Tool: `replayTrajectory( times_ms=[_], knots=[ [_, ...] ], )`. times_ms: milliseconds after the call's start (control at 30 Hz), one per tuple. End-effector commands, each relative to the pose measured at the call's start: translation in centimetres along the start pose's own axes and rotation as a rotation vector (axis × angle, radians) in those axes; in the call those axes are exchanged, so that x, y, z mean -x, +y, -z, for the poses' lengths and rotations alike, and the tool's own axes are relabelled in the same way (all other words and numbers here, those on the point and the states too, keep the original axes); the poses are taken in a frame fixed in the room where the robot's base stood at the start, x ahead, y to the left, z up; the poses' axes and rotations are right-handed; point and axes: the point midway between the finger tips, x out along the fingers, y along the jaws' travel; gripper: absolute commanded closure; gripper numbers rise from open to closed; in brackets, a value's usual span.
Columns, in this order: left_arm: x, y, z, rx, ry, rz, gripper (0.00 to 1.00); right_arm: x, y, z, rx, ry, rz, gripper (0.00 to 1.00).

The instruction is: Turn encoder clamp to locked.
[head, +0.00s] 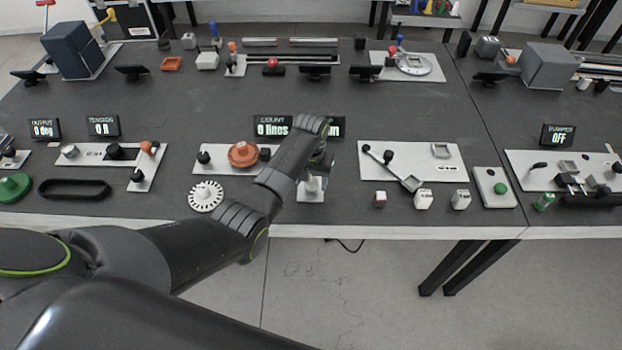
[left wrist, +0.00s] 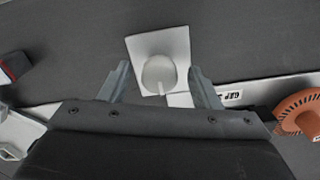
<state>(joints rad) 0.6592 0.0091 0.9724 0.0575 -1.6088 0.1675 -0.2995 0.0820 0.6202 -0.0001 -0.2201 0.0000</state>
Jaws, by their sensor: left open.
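A pale rounded knob (left wrist: 158,73) with a short pointer, which looks like the encoder clamp, sits on a small light plate (left wrist: 137,47) in the left wrist view. In the head view a light post (head: 312,184) on a small plate shows below my left gripper (head: 319,165). My left gripper (left wrist: 158,82) is open, one finger on each side of the knob, with no clear contact. The orange encoder disc (head: 243,154) lies left of the gripper and shows at the right in the wrist view (left wrist: 300,114). My right gripper is out of view.
The count display (head: 271,127) reads 0 lines; the one beside it is partly hidden by my arm. A white slotted disc (head: 205,195) lies near the table's front edge. A plate with a black lever (head: 408,176) stands to the right.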

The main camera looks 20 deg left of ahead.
Motion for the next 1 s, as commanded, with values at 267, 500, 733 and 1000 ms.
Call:
replayTrajectory(
  times_ms=[267, 500, 733, 1000],
  knots=[
    [0.0, 0.0, 0.0, 0.0, 0.0, 0.0, 0.54, 0.0, 0.0, 0.0, 0.0, 0.0, 0.0, 0.63],
    [0.0, 0.0, 0.0, 0.0, 0.0, 0.0, 0.85, 0.0, 0.0, 0.0, 0.0, 0.0, 0.0, 0.63],
    [0.1, 0.0, 0.0, -0.014, 0.0, 0.0, 0.88, 0.2, 0.0, 0.0, 0.0, 0.0, 0.0, 0.63],
    [0.3, 0.0, 0.0, -0.126, -0.001, 0.0, 0.88, 1.4, 0.0, 0.1, -0.001, 0.0, 0.002, 0.63]
  ],
)
